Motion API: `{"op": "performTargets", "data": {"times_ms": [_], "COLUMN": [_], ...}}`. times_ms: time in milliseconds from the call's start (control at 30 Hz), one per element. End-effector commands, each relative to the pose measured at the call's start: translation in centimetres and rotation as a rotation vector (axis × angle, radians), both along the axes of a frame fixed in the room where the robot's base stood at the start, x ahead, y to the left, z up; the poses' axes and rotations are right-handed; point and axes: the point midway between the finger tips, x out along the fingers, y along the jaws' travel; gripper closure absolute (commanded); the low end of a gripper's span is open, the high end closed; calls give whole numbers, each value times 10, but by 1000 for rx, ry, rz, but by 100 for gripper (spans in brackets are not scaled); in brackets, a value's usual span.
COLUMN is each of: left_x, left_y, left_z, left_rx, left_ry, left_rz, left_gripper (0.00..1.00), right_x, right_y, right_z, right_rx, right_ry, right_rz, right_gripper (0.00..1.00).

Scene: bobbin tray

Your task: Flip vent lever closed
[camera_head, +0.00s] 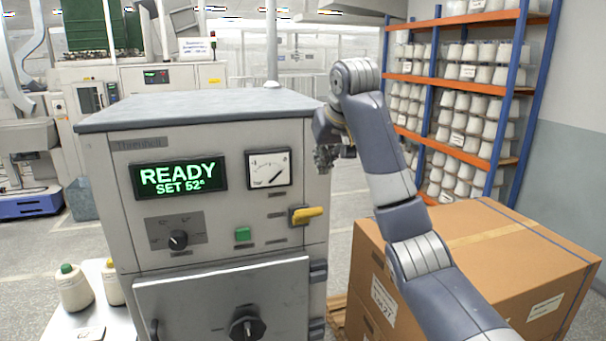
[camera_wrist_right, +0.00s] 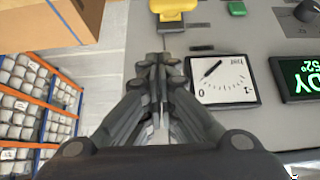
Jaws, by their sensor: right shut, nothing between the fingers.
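The vent lever appears to be the yellow handle (camera_head: 307,215) on the front of the grey cabinet (camera_head: 215,222), near its right edge. It points right, nearly horizontal with a slight upward tilt. It also shows at the top of the right wrist view (camera_wrist_right: 173,8), partly cut off by the frame. My right gripper (camera_head: 323,160) is shut and empty beside the cabinet's upper right edge, next to the dial gauge (camera_head: 269,169) and above the lever, apart from it. In the right wrist view its closed fingers (camera_wrist_right: 160,68) show near the gauge. My left gripper is out of view.
The panel has a green READY display (camera_head: 179,176), a green button (camera_head: 242,234) and a black knob (camera_head: 178,240). A door with a dark handle (camera_head: 246,325) is below. Cardboard boxes (camera_head: 480,250) stand right, near my right arm. A bobbin shelf (camera_head: 470,88) is behind.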

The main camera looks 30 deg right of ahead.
Motion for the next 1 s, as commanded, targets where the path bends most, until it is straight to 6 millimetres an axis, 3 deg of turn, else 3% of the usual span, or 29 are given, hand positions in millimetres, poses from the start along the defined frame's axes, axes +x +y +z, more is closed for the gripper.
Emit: {"op": "performTargets", "data": {"times_ms": [33,133,567,767,1000], "left_x": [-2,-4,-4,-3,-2], "left_y": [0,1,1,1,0], "left_z": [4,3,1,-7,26], "left_rx": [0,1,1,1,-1], "left_ry": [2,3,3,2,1], "left_rz": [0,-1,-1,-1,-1], "left_gripper": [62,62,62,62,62], "right_x": [-2,-3,0,13,43], "right_y": [-2,-3,-3,-4,-14], "right_z": [9,14,9,-11,-48], "right_rx": [2,6,7,11,5], "right_ry": [-3,-3,-6,-2,2], "right_rz": [-4,-7,-4,-3,-6], "right_gripper": [100,100,100,100,100]}}
